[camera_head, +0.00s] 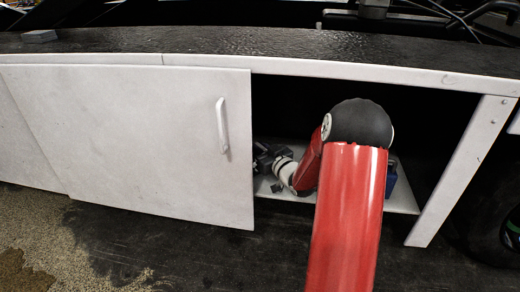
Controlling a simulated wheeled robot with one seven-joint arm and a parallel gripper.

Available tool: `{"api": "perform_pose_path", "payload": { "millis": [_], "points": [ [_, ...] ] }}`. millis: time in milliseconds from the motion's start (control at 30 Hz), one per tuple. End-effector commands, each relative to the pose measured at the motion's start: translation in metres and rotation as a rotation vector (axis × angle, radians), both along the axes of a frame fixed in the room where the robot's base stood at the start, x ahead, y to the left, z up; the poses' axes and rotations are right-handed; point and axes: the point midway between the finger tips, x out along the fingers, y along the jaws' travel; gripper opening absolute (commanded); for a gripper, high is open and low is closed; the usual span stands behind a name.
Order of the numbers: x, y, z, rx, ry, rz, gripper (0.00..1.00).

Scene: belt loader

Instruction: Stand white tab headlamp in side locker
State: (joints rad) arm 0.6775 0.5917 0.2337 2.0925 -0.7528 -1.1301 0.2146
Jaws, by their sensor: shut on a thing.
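The side locker (405,200) is an opening under the dark deck, with a pale floor and a dark inside. My red arm reaches into it from the front. My gripper (262,162) is inside at the left of the opening, low over the locker floor and close to the door edge. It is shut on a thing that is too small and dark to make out. I cannot pick out the headlamp or its white tab. The fingertips are partly lost in shadow and near the door edge.
A white door panel (140,140) with a handle (222,125) covers the left side. A blue object (391,179) stands on the locker floor at right, partly behind my arm. A white post (465,165) bounds the opening at right. A wheel (497,220) is beyond it.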

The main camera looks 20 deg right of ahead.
Motion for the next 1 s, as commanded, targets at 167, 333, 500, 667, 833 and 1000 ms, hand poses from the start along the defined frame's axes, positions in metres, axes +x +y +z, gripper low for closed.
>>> {"api": "perform_pose_path", "payload": {
  "millis": [167,333,500,667,833,1000],
  "points": [
    [0.0,0.0,0.002,0.0,-0.003,0.0,0.0],
    [0.0,0.0,-0.002,-0.001,-0.001,0.0,0.2],
    [0.0,0.0,-0.002,0.0,0.0,0.0,0.38],
    [0.0,0.0,-0.002,0.0,-0.001,0.0,0.38],
    [0.0,0.0,0.004,0.0,-0.001,0.0,0.38],
    [-0.025,-0.006,0.002,0.0,0.0,-0.004,0.38]
  ]
}}
